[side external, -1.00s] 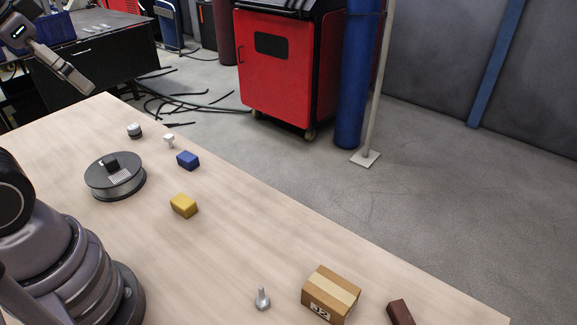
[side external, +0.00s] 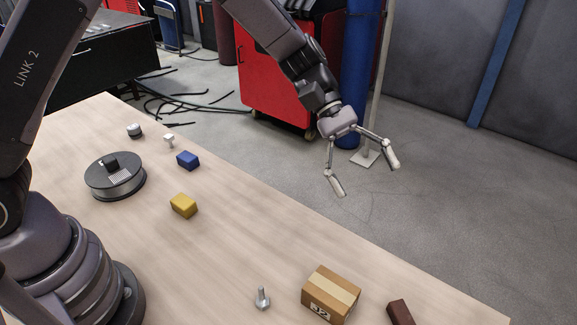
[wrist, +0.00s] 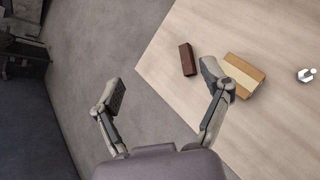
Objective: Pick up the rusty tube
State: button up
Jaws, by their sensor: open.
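The rusty tube (side external: 400,313) is a short dark red-brown bar lying on the table at the bottom right of the side view, partly cut off by the frame edge. In the wrist view the whole tube (wrist: 187,59) shows, near the table edge and beside the cardboard box. My gripper (side external: 367,178) is open and empty, its two fingers spread, high above the table's far edge. In the wrist view the tube lies beyond my open gripper (wrist: 163,82), between the lines of its fingers. The right finger covers part of the box.
A cardboard box (side external: 331,293) stands just left of the tube, with a metal bolt (side external: 262,299) beyond it. The table middle is clear.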

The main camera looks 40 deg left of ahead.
aim_at(405, 322)
jog(key=d+f+n+h, duration=0.1)
jog(key=d+f+n, duration=0.1)
jog(key=f, duration=0.6)
jog(key=d+f+n+h, duration=0.1)
jog(key=d+f+n, duration=0.1)
jog(key=d+f, duration=0.3)
jog(key=d+f+n+h, duration=0.1)
jog(key=d+f, duration=0.3)
jog(key=f, duration=0.8)
jog(key=shift+s+d+f+n+g, duration=0.25)
jog(key=shift+s+n+g, duration=0.05)
jog(key=shift+n, duration=0.4)
jog(key=shift+x, duration=1.1)
jog(key=shift+d+f, duration=0.25)
jog(key=shift+d, duration=0.1)
grip_shut()
